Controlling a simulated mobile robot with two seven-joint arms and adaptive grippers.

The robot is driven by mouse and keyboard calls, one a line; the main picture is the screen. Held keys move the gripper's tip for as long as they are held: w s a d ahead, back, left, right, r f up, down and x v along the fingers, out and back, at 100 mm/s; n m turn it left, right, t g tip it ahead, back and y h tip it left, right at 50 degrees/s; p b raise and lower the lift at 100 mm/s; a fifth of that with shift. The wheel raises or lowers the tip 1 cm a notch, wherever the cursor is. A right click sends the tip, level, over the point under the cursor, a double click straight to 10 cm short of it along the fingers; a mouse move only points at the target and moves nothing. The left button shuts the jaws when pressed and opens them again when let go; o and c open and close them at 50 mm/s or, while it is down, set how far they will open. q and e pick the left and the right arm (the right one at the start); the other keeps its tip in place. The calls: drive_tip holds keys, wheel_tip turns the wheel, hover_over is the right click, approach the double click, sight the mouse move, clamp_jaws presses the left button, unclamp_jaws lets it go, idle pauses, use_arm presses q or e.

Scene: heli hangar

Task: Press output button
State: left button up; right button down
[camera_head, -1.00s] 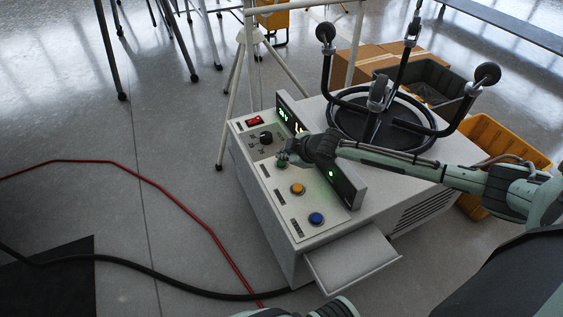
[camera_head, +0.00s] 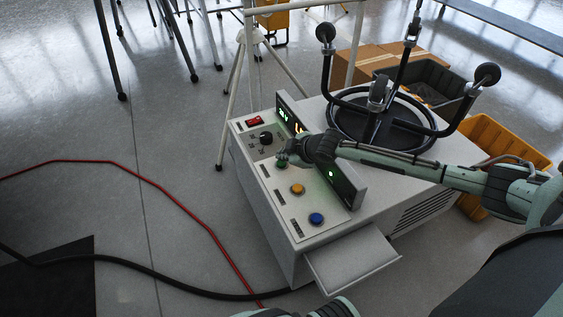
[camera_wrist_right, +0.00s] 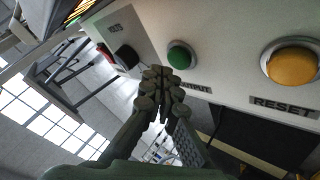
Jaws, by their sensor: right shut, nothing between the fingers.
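The control box (camera_head: 325,222) carries a sloped panel with a green button, a yellow button (camera_head: 297,188) and a blue button (camera_head: 316,218). In the right wrist view the green button (camera_wrist_right: 181,55) has a label ending in "TPUT" beside it, and the yellow button (camera_wrist_right: 291,64) is labelled "RESET". My right gripper (camera_head: 283,158) is shut and empty, its fingertips at the green button and partly hiding it in the head view.
A black dial (camera_head: 266,138) and a red switch (camera_head: 255,120) sit higher on the panel. A raised display (camera_head: 345,187) stands behind the buttons, under my right forearm. A black wheeled stand (camera_head: 345,112) rests on top. A red cable (camera_head: 187,205) crosses the floor at left.

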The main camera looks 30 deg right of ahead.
drive_tip(key=shift+f, duration=0.4)
drive_tip(key=shift+f, duration=0.1)
